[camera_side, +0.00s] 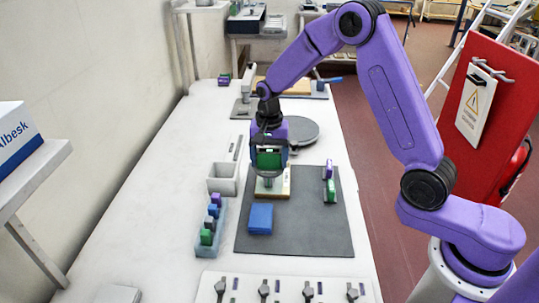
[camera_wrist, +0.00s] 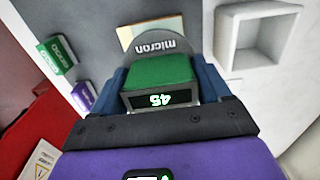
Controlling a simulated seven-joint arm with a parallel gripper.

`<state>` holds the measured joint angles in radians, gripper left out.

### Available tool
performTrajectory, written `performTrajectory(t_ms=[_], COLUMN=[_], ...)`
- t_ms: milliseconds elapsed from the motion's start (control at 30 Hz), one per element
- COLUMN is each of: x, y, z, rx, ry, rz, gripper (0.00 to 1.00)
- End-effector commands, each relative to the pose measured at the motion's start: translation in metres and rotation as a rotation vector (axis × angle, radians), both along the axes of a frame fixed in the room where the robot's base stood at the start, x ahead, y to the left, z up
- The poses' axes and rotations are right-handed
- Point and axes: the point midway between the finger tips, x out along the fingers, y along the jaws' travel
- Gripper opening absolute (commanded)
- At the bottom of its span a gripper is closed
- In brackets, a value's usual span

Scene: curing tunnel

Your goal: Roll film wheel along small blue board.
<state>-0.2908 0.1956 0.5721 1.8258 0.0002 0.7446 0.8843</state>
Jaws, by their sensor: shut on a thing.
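My gripper (camera_side: 270,165) is shut on the film wheel, a green block (camera_side: 269,159) with a pale grey disc below it. In the wrist view, the green block (camera_wrist: 160,70) bears the number 45, and its grey disc (camera_wrist: 153,46) reads "micron". My gripper's fingers (camera_wrist: 164,88) close on both sides of it. The wheel is upright over a cream board; I cannot tell whether it touches. The small blue board (camera_side: 260,218) lies flat on the dark mat, nearer the camera than the wheel. It does not show in the wrist view.
The cream board (camera_side: 285,192) lies on the dark mat (camera_side: 300,238). Purple (camera_side: 329,170) and green (camera_side: 332,191) pieces stand at the mat's right. A grey open box (camera_side: 224,190) and a blue rack (camera_side: 207,252) of coloured pieces stand left. A round grey plate (camera_side: 305,131) is behind.

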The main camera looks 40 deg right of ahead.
Motion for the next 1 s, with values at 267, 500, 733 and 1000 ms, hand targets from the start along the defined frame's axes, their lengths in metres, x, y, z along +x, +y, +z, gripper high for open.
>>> performTrajectory(t_ms=[267,500,733,1000], x=[-0.004,-0.011,-0.014,-0.014], y=[0.004,0.011,0.014,0.014], z=[0.000,0.000,0.000,0.002], rx=[0.000,0.000,0.000,0.000], ry=[0.000,0.000,0.000,-0.001], rz=[0.001,0.001,0.000,0.000], gripper=[0.40,0.40,0.40,0.40])
